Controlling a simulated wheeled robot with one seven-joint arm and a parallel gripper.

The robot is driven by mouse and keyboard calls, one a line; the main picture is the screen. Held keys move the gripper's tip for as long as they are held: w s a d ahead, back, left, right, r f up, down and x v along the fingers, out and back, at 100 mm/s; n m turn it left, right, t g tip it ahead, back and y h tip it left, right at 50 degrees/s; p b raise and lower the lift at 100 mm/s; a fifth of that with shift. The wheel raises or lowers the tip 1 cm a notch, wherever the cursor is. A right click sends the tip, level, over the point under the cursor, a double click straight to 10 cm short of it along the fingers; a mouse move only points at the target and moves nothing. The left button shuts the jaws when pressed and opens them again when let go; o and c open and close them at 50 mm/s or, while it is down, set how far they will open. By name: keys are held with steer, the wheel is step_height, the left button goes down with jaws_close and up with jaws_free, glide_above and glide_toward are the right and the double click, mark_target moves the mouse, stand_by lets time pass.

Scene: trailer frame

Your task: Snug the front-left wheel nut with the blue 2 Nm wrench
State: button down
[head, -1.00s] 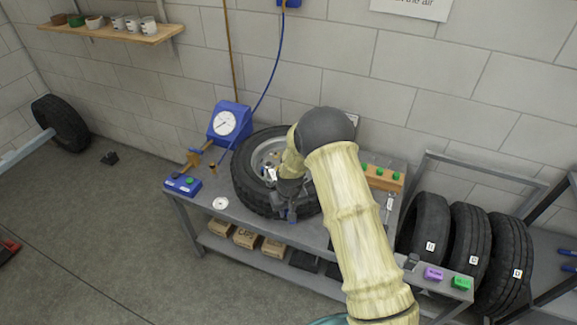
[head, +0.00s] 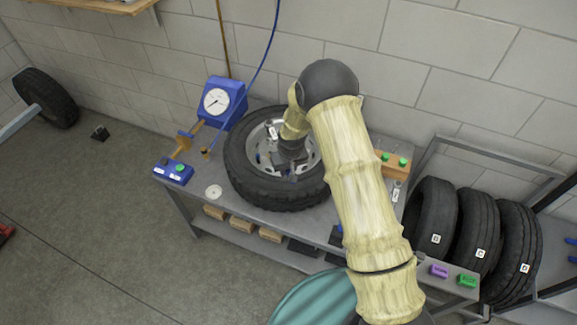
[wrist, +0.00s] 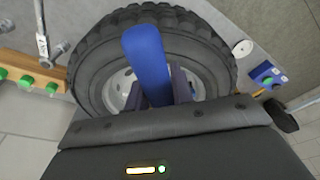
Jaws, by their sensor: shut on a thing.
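A wheel with a black tyre (head: 243,185) lies flat on the grey bench, its pale rim (head: 262,138) facing up. My gripper (wrist: 158,90) is over the rim and shut on the blue wrench (wrist: 147,55), whose blue handle rises between the fingers in the wrist view. In the head view my gripper (head: 268,162) shows at the rim, partly covered by my arm. The wrench's working end is hidden, so I cannot tell whether it touches a nut. The front-left nut cannot be made out.
A blue gauge box (head: 218,102) stands behind the wheel at left, and a blue button box (head: 173,172) at the bench's left end. A wooden block with green knobs (head: 394,165) and a labelled tool (head: 396,192) lie right. Several tyres (head: 472,230) stand further right.

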steer(key=shift+s+a+r, duration=0.15)
steer(key=shift+s+a, duration=0.1)
steer(key=shift+s, duration=0.25)
steer(key=shift+w+d, duration=0.1)
steer(key=shift+w, duration=0.05)
